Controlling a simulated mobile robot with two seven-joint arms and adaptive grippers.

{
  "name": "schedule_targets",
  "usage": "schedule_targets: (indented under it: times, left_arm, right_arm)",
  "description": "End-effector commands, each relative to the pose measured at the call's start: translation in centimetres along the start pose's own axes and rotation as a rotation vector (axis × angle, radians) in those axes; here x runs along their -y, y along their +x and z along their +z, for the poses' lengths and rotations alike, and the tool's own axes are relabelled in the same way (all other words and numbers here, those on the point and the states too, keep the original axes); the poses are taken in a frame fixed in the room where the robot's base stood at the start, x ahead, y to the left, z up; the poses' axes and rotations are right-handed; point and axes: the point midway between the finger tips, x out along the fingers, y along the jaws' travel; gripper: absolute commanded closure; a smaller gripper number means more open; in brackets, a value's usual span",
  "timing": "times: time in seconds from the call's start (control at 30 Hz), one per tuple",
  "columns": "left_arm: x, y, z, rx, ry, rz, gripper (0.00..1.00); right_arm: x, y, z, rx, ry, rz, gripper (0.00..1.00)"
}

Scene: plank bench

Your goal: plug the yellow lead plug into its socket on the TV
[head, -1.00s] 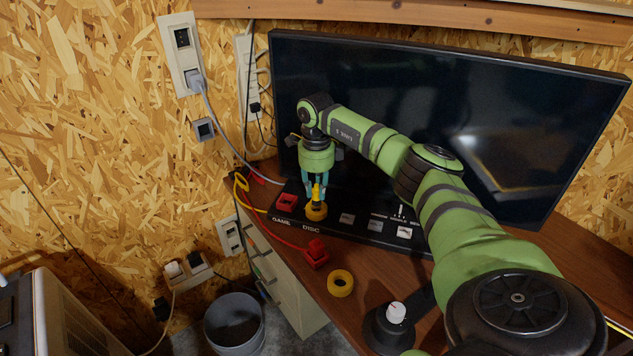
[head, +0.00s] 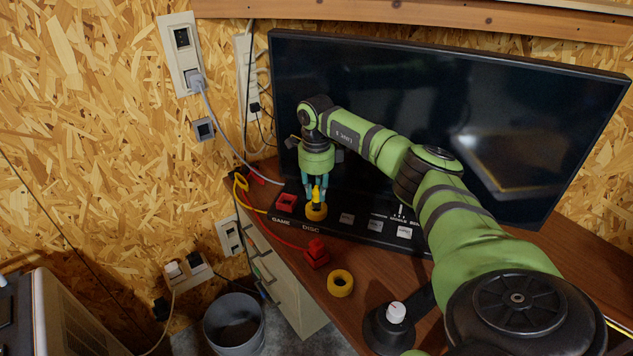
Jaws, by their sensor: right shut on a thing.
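The black TV (head: 450,110) stands on the brown bench, with a socket strip along its foot. A red socket sits above the label GAME and a round yellow socket (head: 316,213) above the label DISC. My right gripper (head: 316,188) points down, shut on the yellow lead plug (head: 317,194), right over the yellow socket. The plug's lower end meets the socket in the picture; I cannot tell how deep it sits. A yellow lead (head: 241,190) loops at the strip's left end. My left gripper is not in view.
A red plug (head: 317,254) on a red lead lies on the bench (head: 380,262) in front of the strip. A yellow ring (head: 340,283) and a black round base with a white knob (head: 396,312) are nearby. Grey sockets (head: 346,218) sit further right on the strip.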

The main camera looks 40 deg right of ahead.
Motion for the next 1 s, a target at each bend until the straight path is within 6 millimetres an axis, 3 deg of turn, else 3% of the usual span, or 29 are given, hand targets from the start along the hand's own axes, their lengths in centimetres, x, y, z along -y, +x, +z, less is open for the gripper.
schedule_targets:
  times: [1.0]
  left_arm:
    - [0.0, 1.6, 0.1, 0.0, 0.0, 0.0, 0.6]
  right_arm:
    - [-0.1, 2.7, 0.0, 0.0, -0.001, 0.001, 1.0]
